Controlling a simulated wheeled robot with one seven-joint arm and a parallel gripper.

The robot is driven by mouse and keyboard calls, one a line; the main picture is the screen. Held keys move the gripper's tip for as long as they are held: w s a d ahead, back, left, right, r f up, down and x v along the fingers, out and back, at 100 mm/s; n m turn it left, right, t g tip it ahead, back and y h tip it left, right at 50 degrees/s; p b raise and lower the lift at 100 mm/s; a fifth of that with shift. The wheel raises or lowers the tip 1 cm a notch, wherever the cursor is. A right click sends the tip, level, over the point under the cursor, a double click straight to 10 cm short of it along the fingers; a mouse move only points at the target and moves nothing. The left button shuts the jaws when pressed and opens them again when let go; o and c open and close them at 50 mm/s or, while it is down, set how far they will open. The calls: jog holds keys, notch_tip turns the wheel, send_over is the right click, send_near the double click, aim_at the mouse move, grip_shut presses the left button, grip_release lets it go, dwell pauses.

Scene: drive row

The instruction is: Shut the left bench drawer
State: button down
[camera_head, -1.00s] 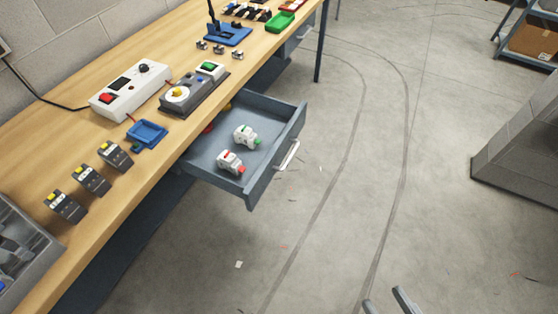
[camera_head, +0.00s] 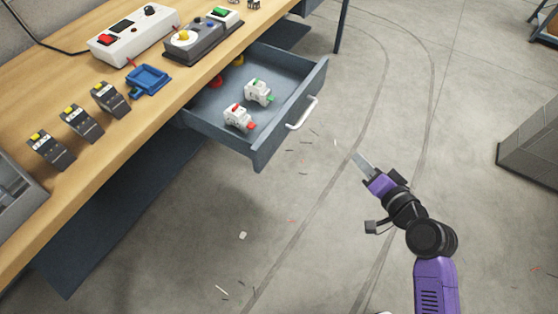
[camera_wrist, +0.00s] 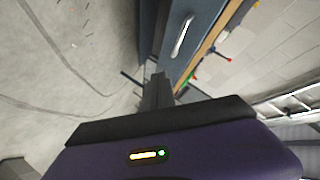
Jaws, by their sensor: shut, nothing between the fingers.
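The left bench drawer (camera_head: 255,105) is pulled well out from under the bench in the head view. Its front has a pale bar handle (camera_head: 302,113). Inside lie a white part with green (camera_head: 258,92) and a white part with red (camera_head: 238,117), with red and yellow pieces farther back. My gripper (camera_head: 358,158) is shut and empty. It is apart from the drawer, to the right of and below the handle in the head view. In the wrist view the gripper (camera_wrist: 159,80) points towards the bench, with the drawer's handle (camera_wrist: 182,36) beyond it.
The wooden bench (camera_head: 60,195) carries a white control box (camera_head: 133,35), a grey button box (camera_head: 200,37), a blue tray (camera_head: 149,80) and several dark modules (camera_head: 80,123). A grey block (camera_head: 530,140) stands at right. Open floor with small scraps lies between.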

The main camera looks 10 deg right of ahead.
jog(key=w+a+g+y+b, duration=0.1)
jog(key=w+a+y, duration=0.2)
jog(key=w+y, duration=0.1)
jog(key=g+y, duration=0.3)
jog(key=y, duration=0.2)
send_near(267, 153)
jog(key=x, duration=0.5)
jog(key=shift+s+f, duration=0.1)
jog(key=shift+f, duration=0.05)
jog(key=shift+w+a, duration=0.55)
jog(key=w+a+b, duration=0.5)
jog(key=w+a, duration=0.4)
jog(key=w+a+b, duration=0.5)
jog(key=w+a, duration=0.4)
jog(key=shift+w+a+f, duration=0.2)
jog(key=shift+w+a, duration=0.1)
jog(key=shift+a, duration=0.05)
jog(key=shift+w+a+b, duration=0.4)
jog(key=shift+w+a, duration=0.05)
jog(key=shift+w, duration=0.05)
jog(key=shift+w+a+r, duration=0.15)
jog(key=shift+a+r, duration=0.05)
jog(key=shift+r, duration=0.05)
